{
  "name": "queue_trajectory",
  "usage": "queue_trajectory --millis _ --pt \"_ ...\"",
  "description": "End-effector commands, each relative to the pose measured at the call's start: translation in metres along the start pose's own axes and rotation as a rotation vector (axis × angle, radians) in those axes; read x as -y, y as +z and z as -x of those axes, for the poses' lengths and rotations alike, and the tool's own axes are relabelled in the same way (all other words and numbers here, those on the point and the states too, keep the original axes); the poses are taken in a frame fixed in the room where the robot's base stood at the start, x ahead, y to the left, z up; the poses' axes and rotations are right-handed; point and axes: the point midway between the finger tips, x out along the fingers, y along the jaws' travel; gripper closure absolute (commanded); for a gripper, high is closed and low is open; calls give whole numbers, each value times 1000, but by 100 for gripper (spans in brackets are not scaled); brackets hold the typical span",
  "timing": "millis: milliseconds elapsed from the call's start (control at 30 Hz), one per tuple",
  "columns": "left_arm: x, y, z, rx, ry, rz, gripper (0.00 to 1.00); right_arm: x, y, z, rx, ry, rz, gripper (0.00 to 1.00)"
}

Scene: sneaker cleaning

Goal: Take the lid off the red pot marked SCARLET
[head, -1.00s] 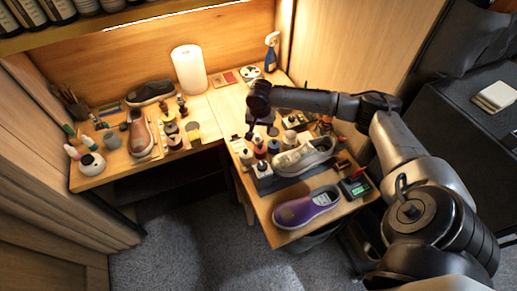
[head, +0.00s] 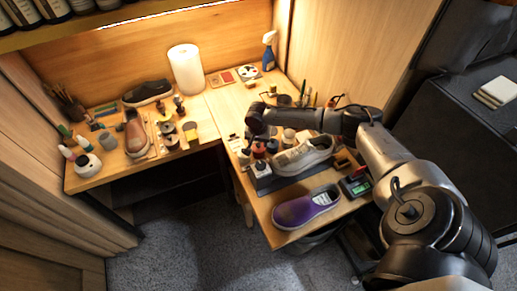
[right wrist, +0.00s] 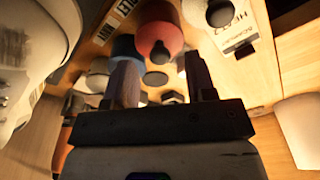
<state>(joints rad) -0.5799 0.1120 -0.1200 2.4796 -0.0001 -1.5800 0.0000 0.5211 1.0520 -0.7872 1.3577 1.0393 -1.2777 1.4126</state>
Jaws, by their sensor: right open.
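The red pot (head: 258,151) stands among small pots on the right-hand bench, just left of the grey sneaker. In the right wrist view the red pot (right wrist: 160,25) shows close up, with a dark round knob on its lid. A cut-off label beside it ends in "LET"; I cannot read the rest. My right gripper (head: 249,136) is over this group of pots. In the right wrist view its two fingers (right wrist: 161,80) are apart and empty, with the red pot beyond and between them; they appear not to touch it. My left gripper is not in view.
A dark blue pot (right wrist: 124,47) and a white pot (right wrist: 208,12) stand close on either side of the red one. The grey sneaker (head: 303,155) and purple shoe (head: 306,207) lie to the right and front. A paper roll (head: 187,68) stands at the back.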

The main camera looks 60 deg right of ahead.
Motion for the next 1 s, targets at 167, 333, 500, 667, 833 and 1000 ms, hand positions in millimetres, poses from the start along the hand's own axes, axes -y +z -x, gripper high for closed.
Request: queue_trajectory --millis 167,333,500,667,833,1000 --pt "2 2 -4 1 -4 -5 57 0 0 -18 0 0 0 49" --pt "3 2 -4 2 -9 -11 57 0 0 -21 -1 -1 1 49" --pt "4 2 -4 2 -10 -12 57 0 0 -20 0 0 1 51" --pt "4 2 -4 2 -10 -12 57 0 0 -20 0 0 1 66" --pt "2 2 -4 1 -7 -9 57 0 0 -20 0 0 1 83" --pt "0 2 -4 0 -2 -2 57 0 0 -20 0 0 0 99"
